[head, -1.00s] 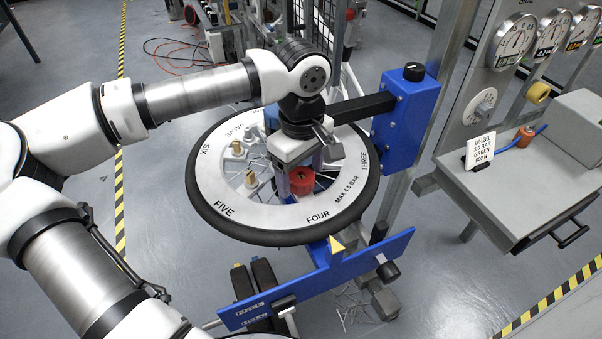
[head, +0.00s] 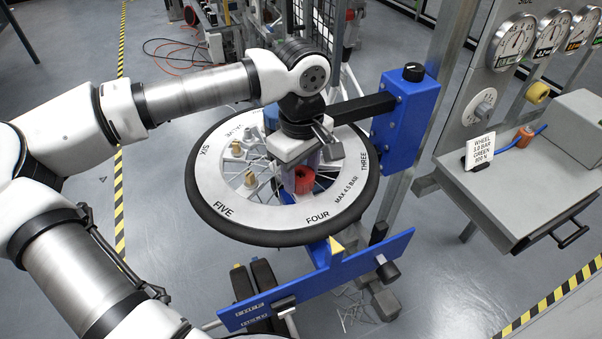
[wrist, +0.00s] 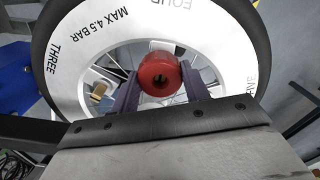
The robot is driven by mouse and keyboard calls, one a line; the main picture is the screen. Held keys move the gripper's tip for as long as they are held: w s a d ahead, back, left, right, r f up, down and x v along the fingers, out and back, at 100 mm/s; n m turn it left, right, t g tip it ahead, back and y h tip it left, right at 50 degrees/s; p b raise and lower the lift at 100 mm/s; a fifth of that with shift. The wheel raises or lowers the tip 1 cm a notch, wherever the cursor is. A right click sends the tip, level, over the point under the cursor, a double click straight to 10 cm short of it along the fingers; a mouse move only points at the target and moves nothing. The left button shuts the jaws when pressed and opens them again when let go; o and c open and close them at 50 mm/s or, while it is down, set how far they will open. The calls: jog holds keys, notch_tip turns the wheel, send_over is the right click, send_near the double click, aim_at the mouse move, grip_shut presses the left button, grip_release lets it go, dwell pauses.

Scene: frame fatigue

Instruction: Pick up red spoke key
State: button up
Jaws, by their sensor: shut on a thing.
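The red spoke key (head: 304,180) is at the wheel's hub area, below my wrist in the head view. In the wrist view the red key (wrist: 158,66) shows as a round red body with a dark hole in its face. My gripper (wrist: 160,82) has one purple finger on each side of it and is shut on it. In the head view my gripper (head: 299,184) points down over the wheel, and a finger covers the key's left part. I cannot tell whether the key is clear of what is under it.
The spoked wheel (head: 224,205) with a white lettered rim and black tyre surrounds the key. Brass-topped fittings (head: 236,148) stand left of my gripper. A blue post (head: 405,118) with a black arm stands close at right. A grey bench (head: 500,190) with gauges is farther right.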

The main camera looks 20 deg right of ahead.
aim_at(301, 178)
notch_tip(301, 178, up, 20)
jog(key=b, duration=0.3)
jog(key=shift+f, duration=0.25)
